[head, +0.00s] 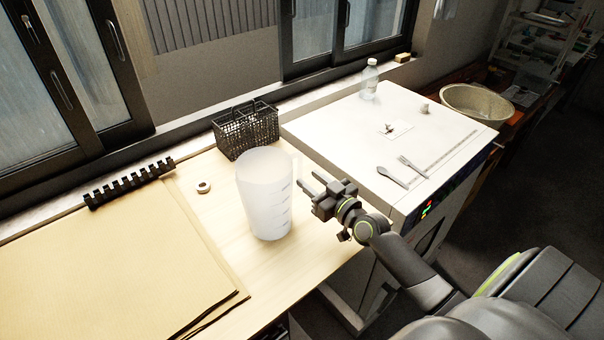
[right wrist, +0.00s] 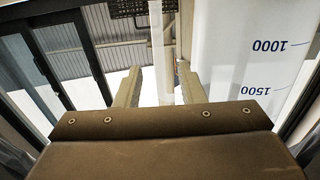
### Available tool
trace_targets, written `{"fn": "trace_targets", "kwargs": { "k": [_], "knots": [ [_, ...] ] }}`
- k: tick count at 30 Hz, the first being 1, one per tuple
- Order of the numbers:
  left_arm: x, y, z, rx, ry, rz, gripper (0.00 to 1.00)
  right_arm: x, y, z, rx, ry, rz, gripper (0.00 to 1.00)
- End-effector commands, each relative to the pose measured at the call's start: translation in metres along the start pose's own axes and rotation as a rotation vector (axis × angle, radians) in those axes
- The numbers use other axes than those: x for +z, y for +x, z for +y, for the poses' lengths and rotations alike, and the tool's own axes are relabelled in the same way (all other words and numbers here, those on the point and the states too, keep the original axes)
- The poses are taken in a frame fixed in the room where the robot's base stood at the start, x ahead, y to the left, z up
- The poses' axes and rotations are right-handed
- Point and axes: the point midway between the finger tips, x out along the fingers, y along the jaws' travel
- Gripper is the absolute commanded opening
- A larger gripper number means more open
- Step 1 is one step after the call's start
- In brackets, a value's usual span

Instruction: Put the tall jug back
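The tall jug (head: 266,205) is a translucent white measuring jug standing upright on the wooden table, left of the white oven. Its handle side faces my right gripper. In the right wrist view the jug's wall (right wrist: 240,50) fills the right side, with the marks 1000 and 1500 upside down. My right gripper (head: 305,184) is just right of the jug, its fingers open and pointing at it. In the right wrist view a pale upright strip (right wrist: 158,48), likely the handle, shows between the open fingertips (right wrist: 160,82); contact is not visible. My left gripper is out of view.
A black wire basket (head: 246,132) stands behind the jug. A tan mat (head: 110,265), a black rack (head: 128,185) and a small ring (head: 203,187) lie left. The white oven (head: 340,135) carries a bottle (head: 369,80), a spoon (head: 392,177) and a fork (head: 412,166).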

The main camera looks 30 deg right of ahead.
Motion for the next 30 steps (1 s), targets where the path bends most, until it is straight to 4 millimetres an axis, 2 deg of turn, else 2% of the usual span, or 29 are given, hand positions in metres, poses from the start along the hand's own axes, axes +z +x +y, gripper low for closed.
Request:
{"fn": "trace_targets", "kwargs": {
  "k": [1, 6, 12, 30],
  "knots": [
    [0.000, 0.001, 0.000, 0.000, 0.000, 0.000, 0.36, 0.002, -0.012, 0.000, 0.000, -0.001, -0.003, 0.36],
    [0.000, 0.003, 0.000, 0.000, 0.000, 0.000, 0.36, 0.001, -0.042, 0.000, 0.000, -0.002, -0.002, 0.36],
    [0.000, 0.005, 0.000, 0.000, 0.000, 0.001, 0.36, 0.000, -0.063, 0.000, 0.000, 0.000, 0.000, 0.36],
    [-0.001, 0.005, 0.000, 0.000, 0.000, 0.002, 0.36, 0.000, -0.068, 0.000, 0.000, 0.001, 0.000, 0.36]
  ]
}}
